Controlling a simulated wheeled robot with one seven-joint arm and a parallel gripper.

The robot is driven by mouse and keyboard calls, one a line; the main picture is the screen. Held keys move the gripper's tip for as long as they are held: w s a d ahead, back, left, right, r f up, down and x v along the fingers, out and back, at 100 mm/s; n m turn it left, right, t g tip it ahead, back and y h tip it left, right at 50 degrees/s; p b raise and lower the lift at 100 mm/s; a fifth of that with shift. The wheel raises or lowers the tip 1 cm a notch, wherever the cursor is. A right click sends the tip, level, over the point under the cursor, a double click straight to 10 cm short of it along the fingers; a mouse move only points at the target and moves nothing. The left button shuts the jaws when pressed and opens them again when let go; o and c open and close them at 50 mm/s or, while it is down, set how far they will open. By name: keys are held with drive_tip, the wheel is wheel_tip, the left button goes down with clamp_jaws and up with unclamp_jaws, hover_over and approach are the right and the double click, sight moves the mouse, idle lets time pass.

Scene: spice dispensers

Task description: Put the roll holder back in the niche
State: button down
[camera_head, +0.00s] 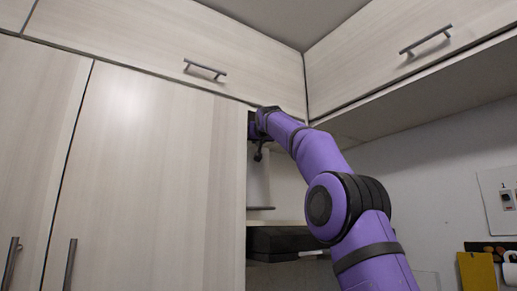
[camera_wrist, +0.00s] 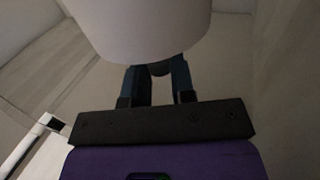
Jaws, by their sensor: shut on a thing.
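The roll holder carries a white paper roll (camera_wrist: 140,30), which fills the top of the wrist view. A dark knob (camera_wrist: 160,69) of the holder shows between the two blue-grey fingers of my gripper (camera_wrist: 157,72), which is shut on it. In the head view my gripper (camera_head: 259,153) is small and dark, just past the tall cabinet's right edge. The pale roll (camera_head: 258,182) hangs below it, with a thin dark base (camera_head: 261,208) at its bottom. The niche shelf (camera_head: 283,222) lies just below the base. A small gap seems to show, but contact is unclear.
A tall cabinet door (camera_head: 150,180) closes the left side. Upper cabinets (camera_head: 200,50) run above and along the right (camera_head: 420,55), close over my arm. A dark box-like thing (camera_head: 280,240) sits under the shelf. A yellow item (camera_head: 477,272) and a white mug (camera_head: 510,268) are at lower right.

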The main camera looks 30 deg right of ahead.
drive_tip(key=shift+f, duration=1.8)
drive_tip(key=c, duration=1)
unclamp_jaws()
drive_tip(key=shift+o, duration=0.2)
drive_tip(key=shift+s+a, duration=0.15)
drive_tip(key=shift+s, duration=0.25)
drive_tip(key=v, duration=1.1)
drive_tip(key=shift+s, duration=0.15)
